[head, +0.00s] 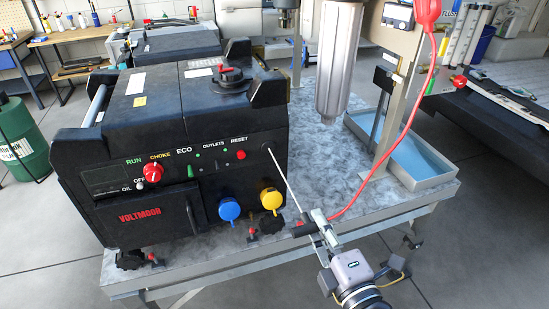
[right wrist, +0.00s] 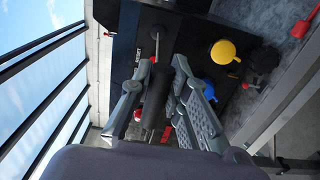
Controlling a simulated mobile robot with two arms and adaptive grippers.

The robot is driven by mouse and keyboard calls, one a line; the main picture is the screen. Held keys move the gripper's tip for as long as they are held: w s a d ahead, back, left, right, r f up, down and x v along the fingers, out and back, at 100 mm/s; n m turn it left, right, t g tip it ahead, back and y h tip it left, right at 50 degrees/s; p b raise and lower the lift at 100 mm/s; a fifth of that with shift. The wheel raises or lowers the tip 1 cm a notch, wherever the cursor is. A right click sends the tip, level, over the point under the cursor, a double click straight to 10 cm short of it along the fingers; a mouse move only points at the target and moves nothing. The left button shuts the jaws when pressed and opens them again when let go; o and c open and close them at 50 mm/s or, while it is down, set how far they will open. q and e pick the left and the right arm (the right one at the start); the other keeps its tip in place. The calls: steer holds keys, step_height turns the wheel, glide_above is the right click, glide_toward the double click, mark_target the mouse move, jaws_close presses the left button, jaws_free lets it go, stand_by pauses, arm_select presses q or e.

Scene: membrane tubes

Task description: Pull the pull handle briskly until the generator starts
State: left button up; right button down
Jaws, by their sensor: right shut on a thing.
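The black generator (head: 120,170) stands on the grey table, its front panel facing me. A pale pull cord (head: 283,178) runs taut from a hole at the right of the panel down to the black pull handle (head: 304,227). My right gripper (head: 322,232) is shut on this handle, out in front of the panel. In the right wrist view the dark handle (right wrist: 157,95) sits between the fingers of my right gripper (right wrist: 158,92), with the cord (right wrist: 156,47) leading away to the generator. My left gripper is in neither view.
Yellow (head: 270,197) and blue (head: 229,209) outlet covers sit on the lower panel. A metal cylinder (head: 340,60) and a red cable (head: 408,140) are to the right of the generator, near a blue-lined tray (head: 450,184). Floor is free in front of the table.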

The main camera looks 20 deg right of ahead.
steer(key=shift+w+f, duration=0.1)
steer(key=shift+w, duration=0.05)
steer(key=w+p, duration=0.1)
steer(key=w, duration=0.6)
steer(key=w+p, duration=0.2)
steer(key=w, duration=0.6)
steer(key=w+p, duration=0.1)
steer(key=w, duration=0.6)
steer(key=shift+w+a+f, duration=0.1)
steer(key=shift+w+a, duration=0.05)
steer(key=shift+a, duration=0.25)
steer(key=c, duration=1.2)
jaws_free()
steer(key=shift+r, duration=0.2)
